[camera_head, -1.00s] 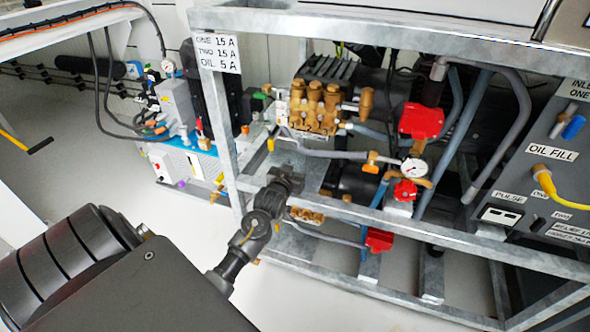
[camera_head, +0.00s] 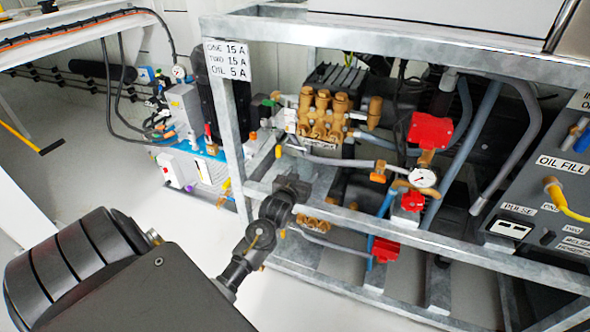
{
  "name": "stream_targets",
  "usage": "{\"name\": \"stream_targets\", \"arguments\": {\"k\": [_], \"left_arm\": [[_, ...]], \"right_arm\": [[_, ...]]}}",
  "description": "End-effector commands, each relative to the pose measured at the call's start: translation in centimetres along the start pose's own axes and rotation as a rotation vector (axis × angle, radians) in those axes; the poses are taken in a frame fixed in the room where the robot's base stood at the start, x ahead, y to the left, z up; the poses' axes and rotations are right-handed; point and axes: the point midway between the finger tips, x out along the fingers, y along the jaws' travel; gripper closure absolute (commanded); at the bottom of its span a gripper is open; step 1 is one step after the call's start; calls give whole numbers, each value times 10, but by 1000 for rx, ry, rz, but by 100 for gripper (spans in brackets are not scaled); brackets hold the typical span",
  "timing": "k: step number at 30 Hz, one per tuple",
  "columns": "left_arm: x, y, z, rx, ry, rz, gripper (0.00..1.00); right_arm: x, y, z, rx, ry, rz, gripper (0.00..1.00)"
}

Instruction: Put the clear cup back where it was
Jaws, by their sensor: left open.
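I cannot make out the clear cup in the head view. My left gripper (camera_head: 293,186) is at the end of my dark arm, which comes in from the lower left. It is open, and I see nothing held in it. It is at the lower front rail of the pump frame, below the brass pump head (camera_head: 322,118). Whether it touches the rail I cannot tell. My right gripper is not in view.
The galvanised pump frame (camera_head: 232,150) fills the middle and right. Inside are red valves (camera_head: 431,130), a gauge (camera_head: 423,177) and grey hoses. A control panel (camera_head: 555,190) with a yellow cable stands at right. White floor is clear below.

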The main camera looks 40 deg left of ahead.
Motion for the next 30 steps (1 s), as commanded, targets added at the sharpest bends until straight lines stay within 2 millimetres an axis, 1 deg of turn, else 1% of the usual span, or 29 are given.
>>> {"name": "stream_targets", "arguments": {"k": [6,12,15,18,24,26,27,29,30], "left_arm": [[-46,0,-1,-1,-4,0,30],[-85,0,-1,-1,-4,0,30],[-99,0,0,0,-3,1,30],[-107,0,0,0,-3,0,30],[-113,1,0,0,-4,2,30],[-118,9,4,9,-27,24,30],[-127,19,9,20,-58,53,30],[-147,43,20,49,-132,120,30],[-166,62,28,75,-192,175,30]], "right_arm": [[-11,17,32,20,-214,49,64],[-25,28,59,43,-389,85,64],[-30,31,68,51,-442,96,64],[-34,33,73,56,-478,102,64],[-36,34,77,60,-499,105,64],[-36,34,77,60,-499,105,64],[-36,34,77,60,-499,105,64],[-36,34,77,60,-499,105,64],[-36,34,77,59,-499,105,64]]}}
